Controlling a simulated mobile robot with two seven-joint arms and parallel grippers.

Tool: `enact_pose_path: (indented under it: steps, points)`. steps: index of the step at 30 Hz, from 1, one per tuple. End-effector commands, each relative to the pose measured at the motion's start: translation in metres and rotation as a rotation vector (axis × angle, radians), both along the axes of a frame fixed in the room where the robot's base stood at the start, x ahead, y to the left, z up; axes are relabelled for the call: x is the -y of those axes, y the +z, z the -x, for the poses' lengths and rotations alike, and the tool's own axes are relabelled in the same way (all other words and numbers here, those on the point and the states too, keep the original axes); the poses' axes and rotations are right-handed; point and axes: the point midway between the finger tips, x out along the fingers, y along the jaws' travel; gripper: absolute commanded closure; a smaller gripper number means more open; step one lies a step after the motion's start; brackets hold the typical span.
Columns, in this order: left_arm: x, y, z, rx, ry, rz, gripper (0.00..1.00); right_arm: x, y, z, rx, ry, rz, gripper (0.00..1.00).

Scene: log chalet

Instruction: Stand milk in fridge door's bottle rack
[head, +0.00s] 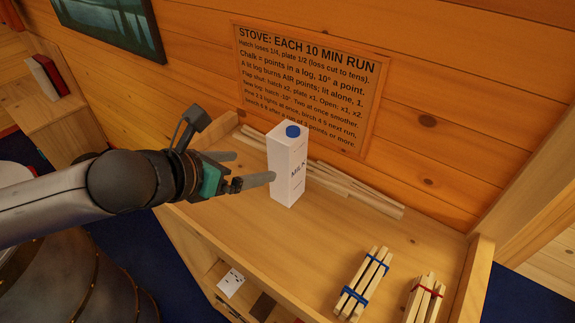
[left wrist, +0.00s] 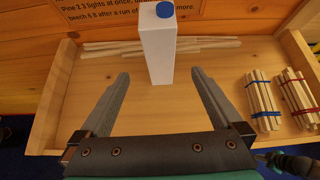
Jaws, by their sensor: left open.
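My left gripper (head: 255,168) is open just left of the carton in the head view. In the left wrist view the milk (left wrist: 159,50) stands ahead, beyond and between the two fingertips of the left gripper (left wrist: 160,78), apparently not gripped. No fridge or bottle rack shows in either view. My right gripper is not seen in the head view.
Thin sticks (head: 355,188) lie behind the milk along the wall. Bundles tied with blue (head: 362,283) and red (head: 425,299) bands lie at the right. Raised wooden edges bound the top. A notice (head: 305,85) hangs on the log wall. The shelf front is clear.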

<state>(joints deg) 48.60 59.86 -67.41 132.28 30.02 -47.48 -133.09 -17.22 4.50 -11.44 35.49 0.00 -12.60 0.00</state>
Motion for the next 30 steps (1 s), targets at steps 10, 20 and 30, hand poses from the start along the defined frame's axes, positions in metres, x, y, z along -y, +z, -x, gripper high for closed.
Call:
enact_pose_path:
  steps: [10, 20, 30]
  points:
    - [0.021, -0.024, -0.031, 0.014, -0.015, -0.017, 0.00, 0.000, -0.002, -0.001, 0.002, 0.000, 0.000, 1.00]
    - [0.044, -0.051, -0.063, 0.014, -0.014, -0.017, 0.00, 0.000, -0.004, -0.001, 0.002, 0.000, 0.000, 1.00]
    - [0.055, -0.059, -0.077, 0.012, -0.013, -0.017, 0.00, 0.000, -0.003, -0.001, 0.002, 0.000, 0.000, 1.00]
